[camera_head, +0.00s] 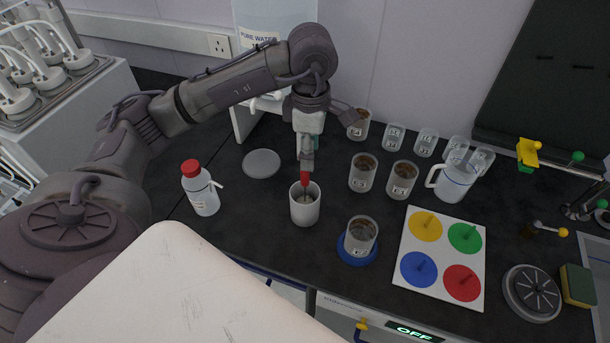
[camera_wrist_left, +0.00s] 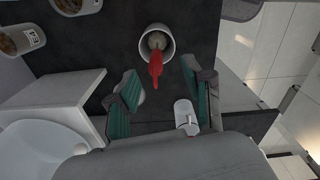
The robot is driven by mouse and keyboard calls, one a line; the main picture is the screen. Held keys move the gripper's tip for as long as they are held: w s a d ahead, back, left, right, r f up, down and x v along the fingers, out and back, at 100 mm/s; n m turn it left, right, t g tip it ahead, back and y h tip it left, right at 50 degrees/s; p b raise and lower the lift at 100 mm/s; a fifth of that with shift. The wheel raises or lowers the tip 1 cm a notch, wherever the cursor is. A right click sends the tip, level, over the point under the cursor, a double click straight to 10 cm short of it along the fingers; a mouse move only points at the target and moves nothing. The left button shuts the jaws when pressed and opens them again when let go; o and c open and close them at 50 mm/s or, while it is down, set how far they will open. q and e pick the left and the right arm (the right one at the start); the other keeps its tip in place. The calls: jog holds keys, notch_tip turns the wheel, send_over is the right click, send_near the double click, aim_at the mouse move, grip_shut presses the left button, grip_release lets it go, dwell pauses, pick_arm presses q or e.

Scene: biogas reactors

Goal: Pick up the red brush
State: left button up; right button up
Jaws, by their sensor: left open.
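The red brush (camera_head: 304,179) stands in a white cup (camera_head: 305,210) near the middle of the black bench, its red handle sticking up. My left gripper (camera_head: 306,160) is directly above the cup, pointing down at the brush handle. In the left wrist view the red brush (camera_wrist_left: 155,66) rises from the white cup (camera_wrist_left: 165,54) toward the space between the two open green-padded fingers (camera_wrist_left: 161,82). A gap shows on both sides of the handle, so the fingers do not hold it. My right gripper is not in view.
A white bottle with a red cap (camera_head: 200,188) stands left of the cup, near a grey disc (camera_head: 261,163). Several labelled beakers (camera_head: 362,173) and a white jug (camera_head: 453,181) stand to the right. One beaker (camera_head: 360,236) sits on a blue disc, beside a four-coloured board (camera_head: 441,290).

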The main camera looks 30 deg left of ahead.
aim_at(305, 188)
pick_arm(q)
notch_tip(305, 188, down, 7)
jog(key=w+p, duration=0.1)
jog(key=p, duration=0.2)
jog(key=shift+a+r, duration=0.15)
jog(key=c, duration=0.7)
grip_shut()
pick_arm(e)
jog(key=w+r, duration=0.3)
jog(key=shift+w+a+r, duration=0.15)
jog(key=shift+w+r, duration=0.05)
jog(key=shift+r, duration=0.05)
